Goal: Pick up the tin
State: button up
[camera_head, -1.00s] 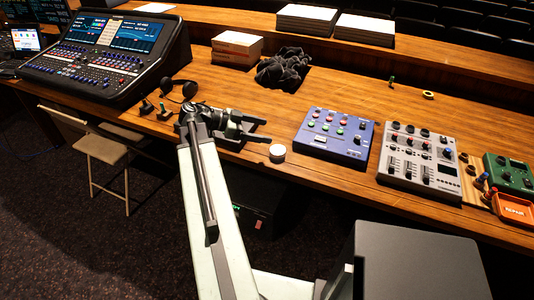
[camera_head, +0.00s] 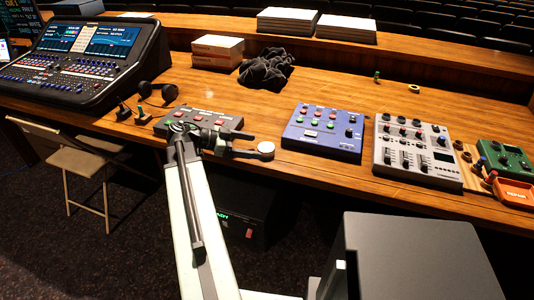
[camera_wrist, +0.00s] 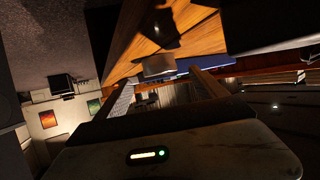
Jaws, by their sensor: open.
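The tin (camera_head: 266,148) is a small, round, pale can at the front edge of the wooden desk, left of the blue pedal box. My gripper (camera_head: 259,147) reaches in from the left, low over the desk edge, with its fingers open and pointing right at the tin. In the wrist view the tin (camera_wrist: 158,67) shows as a grey can between the two finger tips (camera_wrist: 160,80), with a gap on each side. I cannot tell how far it is inside the jaws.
A blue button box (camera_head: 323,133), a grey mixer (camera_head: 416,152) and a green box (camera_head: 503,158) stand to the right. A dark box with red buttons (camera_head: 203,120) lies just behind my gripper. A dark crumpled cloth (camera_head: 266,69) lies farther back. Clear wood lies between.

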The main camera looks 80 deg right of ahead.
aim_at(263, 147)
jog(key=b+x, duration=0.2)
jog(key=x, duration=0.3)
jog(key=c, duration=1.5)
jog(key=shift+o, duration=0.2)
jog(key=shift+r+p, duration=0.6)
jog(key=shift+p, duration=0.05)
notch_tip(263, 147, up, 3)
jog(key=p, duration=0.3)
jog(key=shift+r, duration=0.15)
jog(key=w+a+p, duration=0.1)
jog(key=w+a, duration=0.9)
jog(key=a, duration=0.2)
jog(key=shift+r, duration=0.4)
